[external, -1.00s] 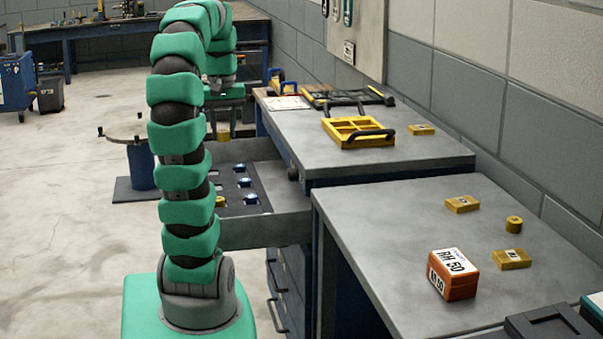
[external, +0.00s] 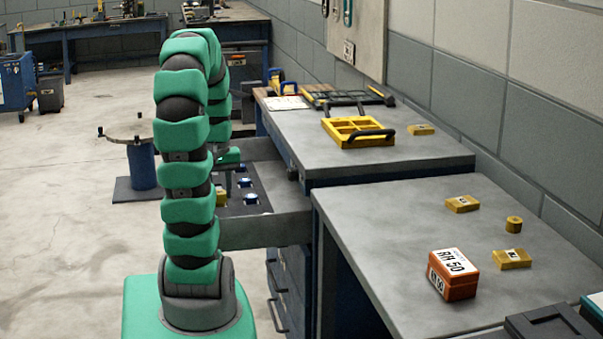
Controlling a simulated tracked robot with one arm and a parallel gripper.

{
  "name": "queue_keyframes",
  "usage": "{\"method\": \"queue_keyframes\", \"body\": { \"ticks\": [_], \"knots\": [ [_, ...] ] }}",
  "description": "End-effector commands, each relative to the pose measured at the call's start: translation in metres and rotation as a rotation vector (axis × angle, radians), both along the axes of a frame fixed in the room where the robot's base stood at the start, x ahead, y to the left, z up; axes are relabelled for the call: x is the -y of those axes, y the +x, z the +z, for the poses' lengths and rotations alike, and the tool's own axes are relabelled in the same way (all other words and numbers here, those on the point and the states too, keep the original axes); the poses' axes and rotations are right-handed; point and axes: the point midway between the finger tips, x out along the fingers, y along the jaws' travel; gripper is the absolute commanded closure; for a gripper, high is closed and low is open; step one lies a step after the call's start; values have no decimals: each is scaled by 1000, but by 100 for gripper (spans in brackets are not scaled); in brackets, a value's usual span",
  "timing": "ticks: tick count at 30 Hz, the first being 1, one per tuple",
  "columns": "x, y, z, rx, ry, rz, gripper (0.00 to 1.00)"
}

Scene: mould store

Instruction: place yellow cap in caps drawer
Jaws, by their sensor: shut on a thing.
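The caps drawer (external: 265,231) stands open at the left side of the workbench, with several blue and white caps in its dark insert. My gripper (external: 226,186) is low over the drawer's left part, partly hidden behind my own arm. It is shut on the yellow cap (external: 221,196), which shows as a small yellow patch beside my arm. I cannot tell whether the cap touches the insert or is still above it, nor whether part of that patch is another yellow piece in the drawer.
The workbench (external: 420,160) holds a yellow tray (external: 357,133) and a small yellow block (external: 421,130). The front table has an orange box (external: 453,275), a yellow cylinder (external: 514,224) and yellow blocks (external: 512,259). A round stand (external: 142,165) is left of the drawer.

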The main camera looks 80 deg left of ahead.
Motion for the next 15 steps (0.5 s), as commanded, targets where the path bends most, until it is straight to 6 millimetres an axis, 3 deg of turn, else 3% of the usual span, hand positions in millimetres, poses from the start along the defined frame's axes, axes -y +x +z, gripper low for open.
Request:
{"method": "queue_keyframes", "body": {
  "ticks": [8, 15],
  "knots": [
    [1, 0, -31, -1, -2, 0, 90],
    [1, 0, -71, -1, -2, 0, 90]
  ]
}}
